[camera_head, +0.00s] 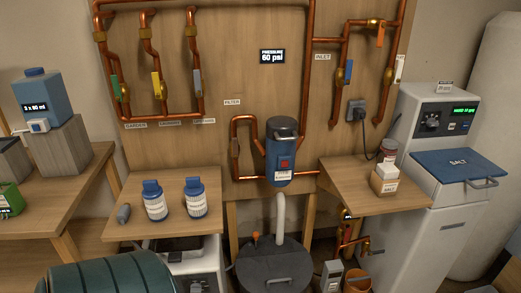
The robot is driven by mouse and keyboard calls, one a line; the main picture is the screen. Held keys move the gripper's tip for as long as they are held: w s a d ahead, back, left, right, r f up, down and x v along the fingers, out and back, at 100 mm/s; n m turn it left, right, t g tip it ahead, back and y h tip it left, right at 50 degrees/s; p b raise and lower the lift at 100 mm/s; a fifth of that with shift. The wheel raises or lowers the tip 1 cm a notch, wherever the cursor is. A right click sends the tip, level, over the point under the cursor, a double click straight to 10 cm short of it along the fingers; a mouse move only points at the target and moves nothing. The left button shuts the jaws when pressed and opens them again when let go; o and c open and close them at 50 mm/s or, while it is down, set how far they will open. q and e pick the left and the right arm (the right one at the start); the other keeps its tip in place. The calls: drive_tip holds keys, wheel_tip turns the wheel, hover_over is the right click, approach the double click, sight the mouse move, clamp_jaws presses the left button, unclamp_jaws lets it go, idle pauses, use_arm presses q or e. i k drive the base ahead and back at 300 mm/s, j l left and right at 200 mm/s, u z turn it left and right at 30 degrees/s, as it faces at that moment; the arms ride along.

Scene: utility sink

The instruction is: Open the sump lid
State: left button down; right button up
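The sump (250,283) stands on the floor at the bottom centre, below the blue filter, and is partly cut off by the lower picture edge. Its dark grey round lid (262,262) appears to lie flat on top, closed. A handle (278,281) shows at the lid's front. A pale pipe (280,215) comes down at the back of the lid, and a small orange piece (256,237) stands at its back left. Neither of my grippers is in view.
A wooden shelf with two blue-capped bottles (155,200) is left of the sump. A wooden shelf (375,185) is at right. A green ribbed cylinder (110,275) fills the lower left. A grey box (331,275) and orange bucket (357,281) stand right of the sump.

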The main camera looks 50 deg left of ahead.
sight(292, 272)
drive_tip(key=u, duration=1.45)
